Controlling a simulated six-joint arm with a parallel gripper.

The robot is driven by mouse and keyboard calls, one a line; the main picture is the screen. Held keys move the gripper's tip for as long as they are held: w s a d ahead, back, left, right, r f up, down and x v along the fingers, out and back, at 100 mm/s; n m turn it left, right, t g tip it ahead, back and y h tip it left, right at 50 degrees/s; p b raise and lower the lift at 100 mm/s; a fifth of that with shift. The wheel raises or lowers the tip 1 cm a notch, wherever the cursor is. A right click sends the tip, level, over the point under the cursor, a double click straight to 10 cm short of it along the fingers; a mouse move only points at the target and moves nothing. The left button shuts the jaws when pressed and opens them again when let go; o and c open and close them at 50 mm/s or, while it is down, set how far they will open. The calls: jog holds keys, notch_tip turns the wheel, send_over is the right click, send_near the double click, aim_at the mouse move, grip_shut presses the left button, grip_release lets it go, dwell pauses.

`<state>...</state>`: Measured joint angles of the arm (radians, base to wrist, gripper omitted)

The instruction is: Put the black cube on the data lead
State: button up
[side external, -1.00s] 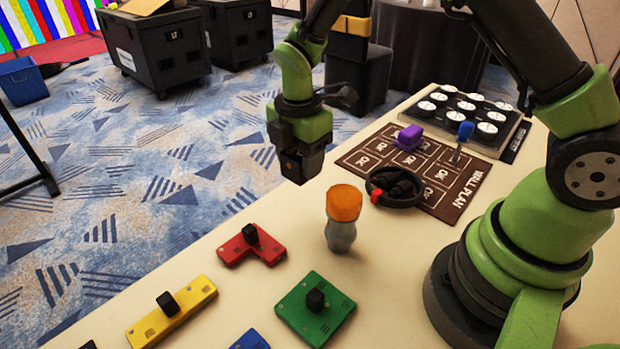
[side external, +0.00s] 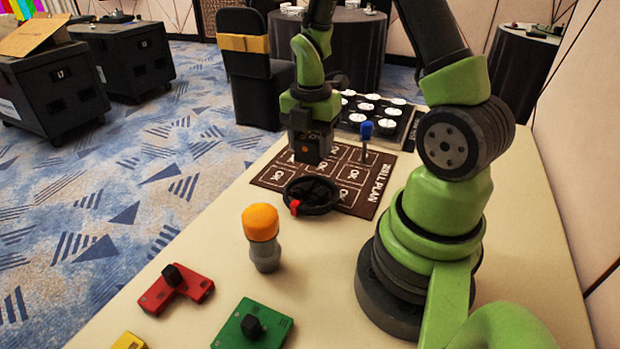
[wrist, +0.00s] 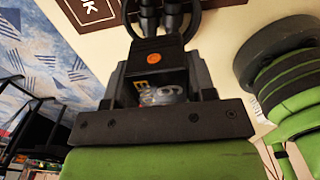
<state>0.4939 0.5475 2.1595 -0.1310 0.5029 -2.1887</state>
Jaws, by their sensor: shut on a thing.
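My gripper (side external: 312,150) is shut on the black cube (wrist: 155,62), which shows an orange dot and yellow and white marks between the jaws in the wrist view. The data lead (side external: 311,209), a black coiled cable with a red tie, lies at the near edge of a brown mat. In the side view the gripper and cube stand just behind the lead in the picture, over the mat; their height above it is hard to judge. In the wrist view the lead (wrist: 197,12) and its two plugs show just beyond the cube, partly hidden by it.
The brown mat (side external: 366,201) carries a blue-handled tool (side external: 366,130). Behind it is a board with white discs (side external: 372,97). An orange-topped grey stamp (side external: 262,240) stands nearer, with red (side external: 180,291) and green (side external: 252,328) blocks in front.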

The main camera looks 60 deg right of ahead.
aim_at(310, 187)
jog(key=shift+f, duration=3.5)
jog(key=shift+f, duration=0.15)
jog(key=o, duration=0.9)
jog(key=shift+o, duration=0.2)
